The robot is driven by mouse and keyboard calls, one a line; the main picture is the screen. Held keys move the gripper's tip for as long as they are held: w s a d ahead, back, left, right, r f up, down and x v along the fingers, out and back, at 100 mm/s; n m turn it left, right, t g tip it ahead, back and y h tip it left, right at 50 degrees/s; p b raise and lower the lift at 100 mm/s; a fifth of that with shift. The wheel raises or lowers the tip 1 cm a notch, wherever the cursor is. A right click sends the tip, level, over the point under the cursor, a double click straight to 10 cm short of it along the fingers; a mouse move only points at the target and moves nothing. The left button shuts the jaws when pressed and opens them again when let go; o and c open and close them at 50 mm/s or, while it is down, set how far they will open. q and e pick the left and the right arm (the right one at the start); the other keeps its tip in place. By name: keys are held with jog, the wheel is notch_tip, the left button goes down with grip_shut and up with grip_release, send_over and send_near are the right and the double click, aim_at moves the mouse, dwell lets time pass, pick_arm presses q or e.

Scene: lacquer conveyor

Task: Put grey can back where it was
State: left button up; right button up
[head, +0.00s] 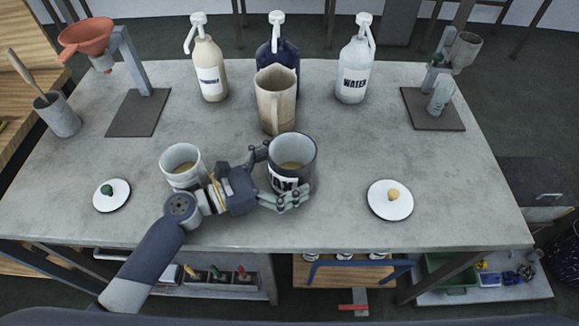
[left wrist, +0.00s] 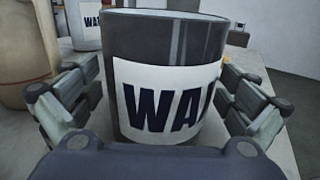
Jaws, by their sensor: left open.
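The grey can (head: 309,151) stands upright on the grey table, with a white label and an open top showing a yellowish content. In the left wrist view the can (left wrist: 150,45) fills the middle, its label reading "WA" and a cut-off letter. My left gripper (head: 275,174) is open, with its fingers on either side of the can. In the left wrist view the gripper (left wrist: 155,100) has a finger left and a finger right of the can; whether they touch it I cannot tell. My right gripper is not in view.
A white can (head: 181,153) stands left of my gripper. A beige jug (head: 275,104) stands just behind the grey can. Lids with a green knob (head: 112,203) and a yellow knob (head: 390,209) lie at the sides. Pump bottles (head: 353,75) stand at the back.

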pick_arm(q)
jog(key=shift+r, duration=0.2)
jog(key=b+v, duration=0.1)
jog(key=v, duration=0.5)
jog(key=shift+s+a+f+b, duration=0.1)
jog(key=shift+a+f+b, duration=0.1)
jog(key=shift+b, duration=0.1)
jog(key=shift+s+a+r, duration=0.15)
jog(key=shift+s+a, duration=0.1)
jog(key=shift+a, duration=0.25)
